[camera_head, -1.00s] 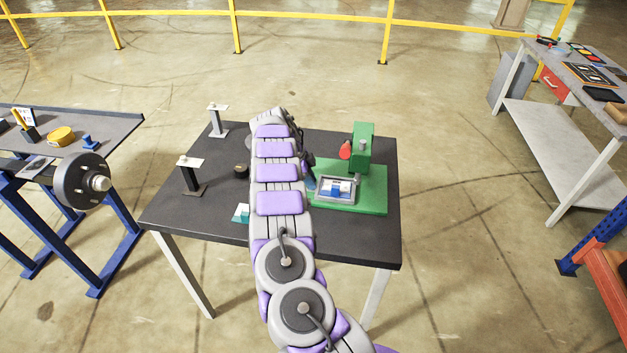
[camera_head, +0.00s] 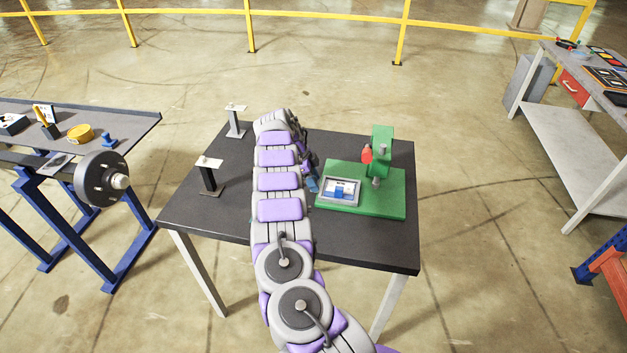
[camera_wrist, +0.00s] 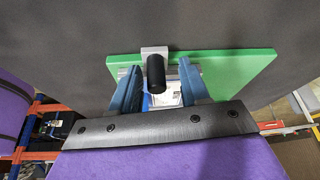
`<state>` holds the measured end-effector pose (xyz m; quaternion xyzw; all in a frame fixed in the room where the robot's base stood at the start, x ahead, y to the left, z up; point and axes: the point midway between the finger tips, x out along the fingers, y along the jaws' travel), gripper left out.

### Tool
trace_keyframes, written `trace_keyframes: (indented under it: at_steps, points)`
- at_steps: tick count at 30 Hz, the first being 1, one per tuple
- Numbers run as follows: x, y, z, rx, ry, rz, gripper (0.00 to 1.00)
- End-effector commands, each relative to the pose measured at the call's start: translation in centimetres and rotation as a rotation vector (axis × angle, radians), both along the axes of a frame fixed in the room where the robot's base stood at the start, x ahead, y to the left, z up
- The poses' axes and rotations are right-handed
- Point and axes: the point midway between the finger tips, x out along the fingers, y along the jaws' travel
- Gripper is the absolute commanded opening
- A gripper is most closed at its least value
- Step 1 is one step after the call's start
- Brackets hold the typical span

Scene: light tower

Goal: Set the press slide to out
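The green press (camera_head: 382,150) stands on a green base plate (camera_head: 385,203) on the dark table. Its slide (camera_head: 340,192), a light tray with a blue piece in it, sits at the left of the plate, left of the press head. In the wrist view, a black handle (camera_wrist: 155,73) on a grey bracket (camera_wrist: 153,51) stands between my gripper's (camera_wrist: 160,68) two blue fingers. The fingers are apart, with a visible gap on each side of the handle. Part of the tray is hidden behind handle and fingers. In the head view my arm hides most of the gripper.
A red knob (camera_head: 367,153) sticks out from the press head. Two small stands (camera_head: 209,178) (camera_head: 235,121) are on the table's left. A blue-legged bench (camera_head: 90,118) is at left, a grey bench (camera_head: 565,120) at right. The table's front right is clear.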

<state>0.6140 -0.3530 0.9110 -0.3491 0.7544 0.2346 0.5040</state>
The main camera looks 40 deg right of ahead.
Motion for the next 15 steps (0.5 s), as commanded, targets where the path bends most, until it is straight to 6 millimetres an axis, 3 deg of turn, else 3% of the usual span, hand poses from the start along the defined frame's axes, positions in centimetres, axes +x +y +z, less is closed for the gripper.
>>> trace_keyframes:
  at_steps: [8,15]
  points:
    - [0.0,0.1,0.1,0.0,0.002,-0.001,0.47]
    - [0.7,0.8,2.7,-0.001,0.0,-0.001,0.47]
